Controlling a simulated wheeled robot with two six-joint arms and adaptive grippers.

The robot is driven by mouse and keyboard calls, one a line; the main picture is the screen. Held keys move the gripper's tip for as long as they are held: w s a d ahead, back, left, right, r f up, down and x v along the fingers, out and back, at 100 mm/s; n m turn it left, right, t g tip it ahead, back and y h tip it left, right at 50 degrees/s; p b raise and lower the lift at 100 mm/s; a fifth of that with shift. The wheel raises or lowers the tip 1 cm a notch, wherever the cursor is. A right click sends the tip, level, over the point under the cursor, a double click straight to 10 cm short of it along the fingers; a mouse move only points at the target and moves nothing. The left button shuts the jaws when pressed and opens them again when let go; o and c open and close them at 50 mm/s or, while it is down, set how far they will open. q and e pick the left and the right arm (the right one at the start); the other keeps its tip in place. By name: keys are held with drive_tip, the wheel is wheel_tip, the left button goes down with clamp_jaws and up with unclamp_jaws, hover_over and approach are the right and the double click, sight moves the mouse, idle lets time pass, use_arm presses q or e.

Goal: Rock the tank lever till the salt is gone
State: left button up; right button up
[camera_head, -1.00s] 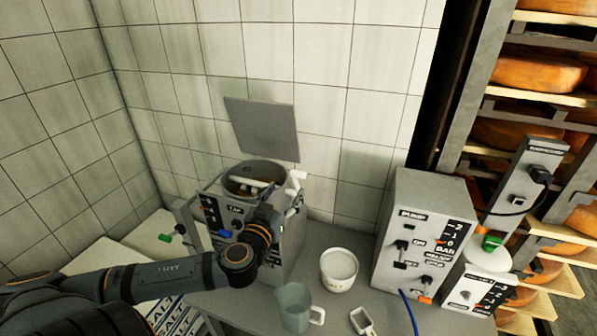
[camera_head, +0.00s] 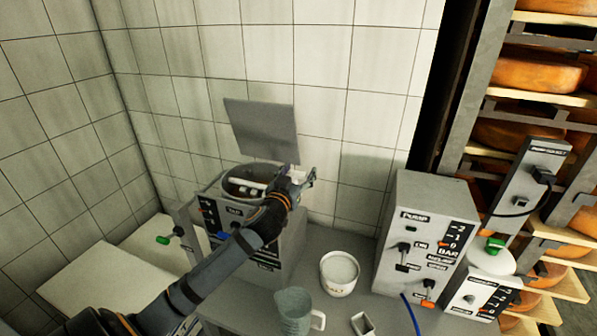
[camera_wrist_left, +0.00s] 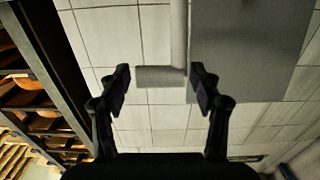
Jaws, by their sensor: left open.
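The grey tank (camera_head: 285,240) stands on the table with its round top open and pale pieces showing inside. Its grey square lid (camera_head: 262,130) is raised behind it. My left arm reaches across the tank's front, and my left gripper (camera_head: 303,178) is at its far right upper edge. The white lever (camera_head: 293,171) is mostly hidden behind that gripper. In the left wrist view, the pale lever (camera_wrist_left: 160,76) shows as a bar on a post, between the two open fingertips in the picture. I cannot tell whether they touch it. Salt cannot be made out. My right gripper is out of view.
A white tub (camera_head: 340,285), a grey-green jug (camera_head: 293,310) and a small scoop (camera_head: 362,324) stand on the table (camera_head: 235,312). The grey pump box (camera_head: 425,220) is at the right. Cheese shelves (camera_head: 490,110) are beyond. A tiled wall closes the back.

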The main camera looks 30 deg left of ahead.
use_arm(q)
drive_tip(key=shift+c, duration=0.5)
clamp_jaws()
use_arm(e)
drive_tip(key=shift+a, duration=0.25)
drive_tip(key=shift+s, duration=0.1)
